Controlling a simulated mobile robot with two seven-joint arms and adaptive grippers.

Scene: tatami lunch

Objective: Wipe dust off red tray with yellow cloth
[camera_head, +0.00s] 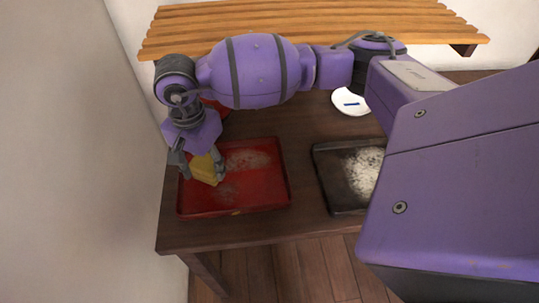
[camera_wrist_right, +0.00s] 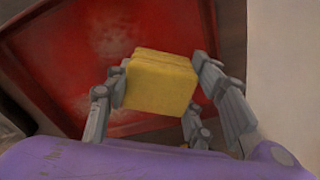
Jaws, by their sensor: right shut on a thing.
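The red tray (camera_head: 265,193) lies flat on the dark table at its left end. Pale greyish dust patches show on its floor, one toward the back and one nearer the middle. My right gripper (camera_head: 199,168) is over the left part of the tray, shut on the yellow cloth (camera_head: 207,171), which looks like a folded block. In the right wrist view the cloth (camera_wrist_right: 160,82) sits between the fingers above the red tray (camera_wrist_right: 50,60). I cannot tell whether the cloth touches the tray floor. My left gripper is not in view.
A black tray (camera_head: 327,181) with whitish dust stands to the right, partly hidden by my arm. A white plate (camera_head: 346,96) with a blue mark lies farther back. A slatted wooden bench (camera_head: 200,33) is behind, a wall (camera_head: 70,150) at left. A red thing behind my wrist is mostly hidden.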

